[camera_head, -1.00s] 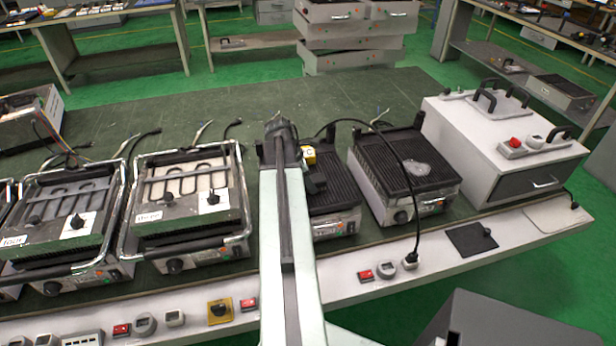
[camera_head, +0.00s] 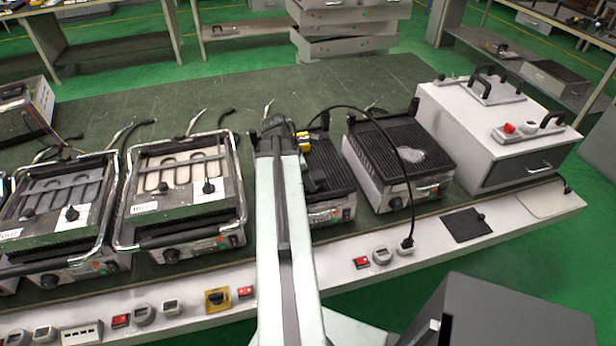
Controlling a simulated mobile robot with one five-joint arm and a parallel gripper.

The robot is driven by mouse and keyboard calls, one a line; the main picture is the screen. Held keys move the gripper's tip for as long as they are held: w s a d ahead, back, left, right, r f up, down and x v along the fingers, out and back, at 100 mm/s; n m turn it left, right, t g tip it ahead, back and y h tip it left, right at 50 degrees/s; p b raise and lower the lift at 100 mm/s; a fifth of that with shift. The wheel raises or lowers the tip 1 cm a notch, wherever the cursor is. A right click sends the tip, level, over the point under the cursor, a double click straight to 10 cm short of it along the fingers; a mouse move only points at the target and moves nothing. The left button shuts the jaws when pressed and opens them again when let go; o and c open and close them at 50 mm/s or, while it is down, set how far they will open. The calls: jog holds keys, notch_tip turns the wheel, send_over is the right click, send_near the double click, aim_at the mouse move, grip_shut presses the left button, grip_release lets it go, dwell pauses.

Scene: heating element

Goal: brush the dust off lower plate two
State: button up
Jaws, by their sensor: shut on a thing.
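Lower plate two is the ribbed black plate (camera_head: 338,166) of the grill just right of my arm. My arm hides its left side, and I see no clear dust on the part that shows. My gripper (camera_head: 312,178) is a small dark shape over the plate's left part, beside yellow parts (camera_head: 303,141). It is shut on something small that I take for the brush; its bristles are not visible. Whether it touches the plate I cannot tell. The ribbed plate of the grill to the right (camera_head: 394,140) has a pale grey patch (camera_head: 411,155) on it.
Grill three (camera_head: 180,202) and grill four (camera_head: 58,215), with chrome frames, stand left of my arm. A white box (camera_head: 497,135) with black handles stands at the right. A black cable (camera_head: 384,130) arches over the right grill to a front-edge socket.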

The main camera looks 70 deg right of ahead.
jog(key=shift+r+p, duration=2.9)
jog(key=shift+r, duration=0.1)
notch_tip(320, 180, up, 3)
jog(key=p, duration=0.3)
jog(key=shift+r, duration=0.15)
